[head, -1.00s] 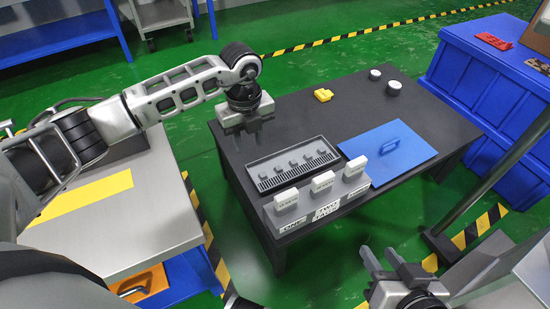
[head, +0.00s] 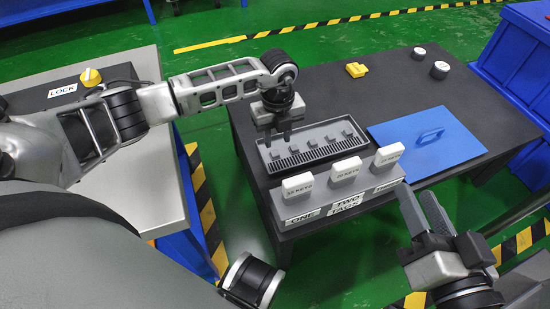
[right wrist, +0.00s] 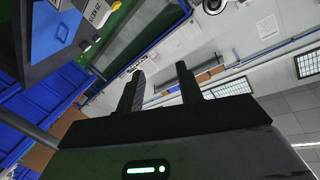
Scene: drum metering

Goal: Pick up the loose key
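No object here is plainly a loose key; I cannot tell which small part it is. A grey slotted tray (head: 330,154) with several small grey lugs lies on the dark table. My left gripper (head: 277,138) points down at the tray's far left part, its fingers apart and nothing seen between them. I cannot tell its exact height. My right gripper (head: 415,200) is open and empty in front of the table's near right edge. Its spread fingers also show in the right wrist view (right wrist: 160,72).
White labelled blocks (head: 345,168) stand on a grey stand in front of the tray. A blue panel with a handle (head: 405,138) lies right. A yellow part (head: 356,70) and two white-topped cylinders (head: 439,70) sit behind. A yellow knob (head: 90,77) beside a LOCK label is on the left bench.

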